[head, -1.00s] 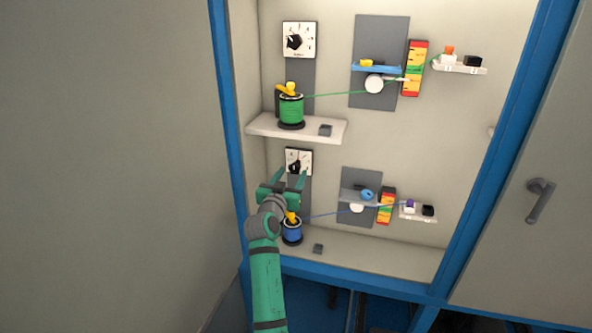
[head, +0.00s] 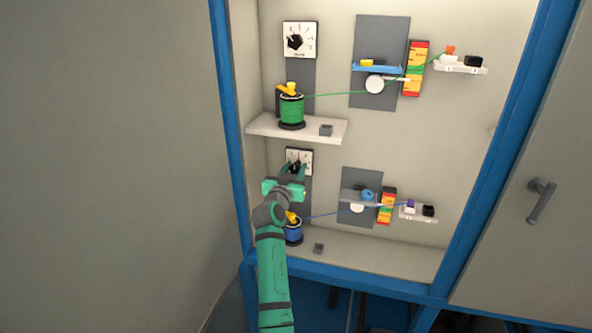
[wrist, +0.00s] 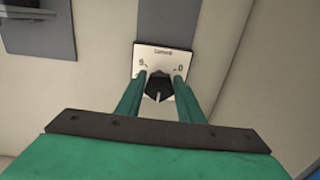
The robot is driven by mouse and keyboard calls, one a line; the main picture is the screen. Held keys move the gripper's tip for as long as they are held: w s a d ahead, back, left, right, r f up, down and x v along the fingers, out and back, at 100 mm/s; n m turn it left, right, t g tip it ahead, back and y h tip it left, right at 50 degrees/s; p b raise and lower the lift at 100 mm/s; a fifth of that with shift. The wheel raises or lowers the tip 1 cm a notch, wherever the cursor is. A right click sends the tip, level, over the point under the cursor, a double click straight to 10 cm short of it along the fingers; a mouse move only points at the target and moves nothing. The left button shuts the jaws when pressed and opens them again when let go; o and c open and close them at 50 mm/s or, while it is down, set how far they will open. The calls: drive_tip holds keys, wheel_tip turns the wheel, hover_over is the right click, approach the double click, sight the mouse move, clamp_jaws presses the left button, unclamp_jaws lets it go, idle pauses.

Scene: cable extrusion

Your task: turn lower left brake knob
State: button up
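The lower left brake knob (wrist: 158,86) is black with a light pointer mark and sits on a white dial plate (head: 306,156). In the wrist view the plate (wrist: 164,54) stands behind my fingers, and the pointer mark points down in that picture. My green gripper (head: 291,169) is in front of this dial in the head view and partly hides the knob. In the wrist view my gripper (wrist: 160,77) has its two fingers apart, one on each side of the knob. Contact with the knob's sides cannot be made out.
A blue cable spool (head: 293,231) with a yellow top stands below my gripper, partly behind my arm. A shelf (head: 262,125) with a green spool (head: 291,108) is above. An upper dial (head: 300,40) has a similar knob. The blue cabinet frame (head: 233,140) rises at the left.

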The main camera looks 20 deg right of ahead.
drive_tip(key=shift+s+d+n, duration=0.1)
drive_tip(key=shift+d+n, duration=0.25)
drive_tip(key=shift+n, duration=0.25)
drive_tip(key=n, duration=0.6)
drive_tip(key=shift+n, duration=0.3)
idle(0.3)
drive_tip(key=o, duration=1)
drive_tip(key=shift+a, duration=0.1)
drive_tip(key=shift+a, duration=0.15)
drive_tip(key=shift+s+a, duration=0.15)
drive_tip(key=shift+a, duration=0.05)
drive_tip(key=v, duration=1)
drive_tip(key=shift+s, duration=0.2)
